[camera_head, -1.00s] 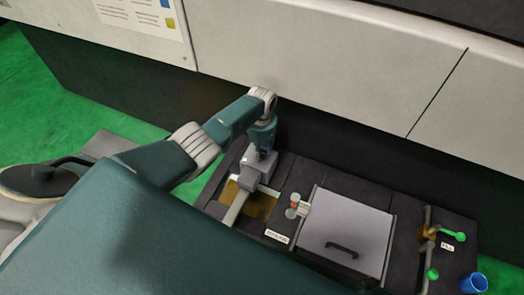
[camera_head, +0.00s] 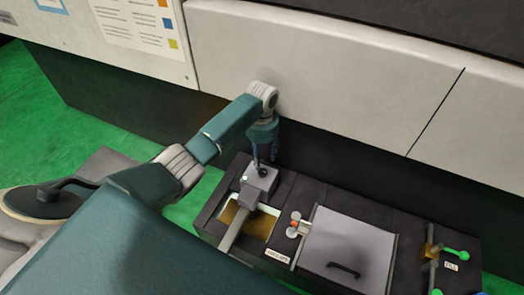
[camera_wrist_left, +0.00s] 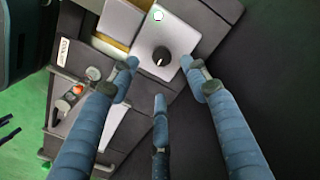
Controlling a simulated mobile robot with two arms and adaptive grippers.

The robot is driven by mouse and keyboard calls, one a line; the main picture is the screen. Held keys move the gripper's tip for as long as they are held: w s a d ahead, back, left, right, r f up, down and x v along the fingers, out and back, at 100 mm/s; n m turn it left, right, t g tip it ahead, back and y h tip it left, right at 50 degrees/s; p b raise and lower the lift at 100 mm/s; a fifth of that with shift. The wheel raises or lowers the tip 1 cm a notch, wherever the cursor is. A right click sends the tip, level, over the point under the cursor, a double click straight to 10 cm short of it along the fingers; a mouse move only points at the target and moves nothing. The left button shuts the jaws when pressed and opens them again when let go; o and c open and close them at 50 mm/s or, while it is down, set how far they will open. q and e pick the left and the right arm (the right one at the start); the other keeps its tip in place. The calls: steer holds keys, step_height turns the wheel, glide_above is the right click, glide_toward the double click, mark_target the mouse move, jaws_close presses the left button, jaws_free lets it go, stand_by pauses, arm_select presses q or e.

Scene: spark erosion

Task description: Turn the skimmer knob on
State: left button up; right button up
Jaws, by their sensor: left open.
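The knob is a black round dial with a white mark, on top of a small grey box (camera_head: 262,183). It shows clearly in the left wrist view (camera_wrist_left: 162,57). My left gripper (camera_head: 263,158) is above the box with its fingers pointing down. In the left wrist view my left gripper (camera_wrist_left: 160,78) has its blue fingers spread and apart, with the knob just beyond their tips. It holds nothing. Whether a finger touches the box is unclear. My right gripper is not in view.
The box stands on a dark unit, beside an amber opening (camera_head: 260,224). A grey lid (camera_head: 345,240) with a black handle, small orange and grey knobs (camera_head: 297,225) and green-tipped levers (camera_head: 458,254) are to the right. A pale panelled wall (camera_head: 310,70) stands behind.

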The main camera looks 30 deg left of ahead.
arm_select(q)
steer(key=shift+r, duration=1.55)
steer(key=shift+s+d+f, duration=0.1)
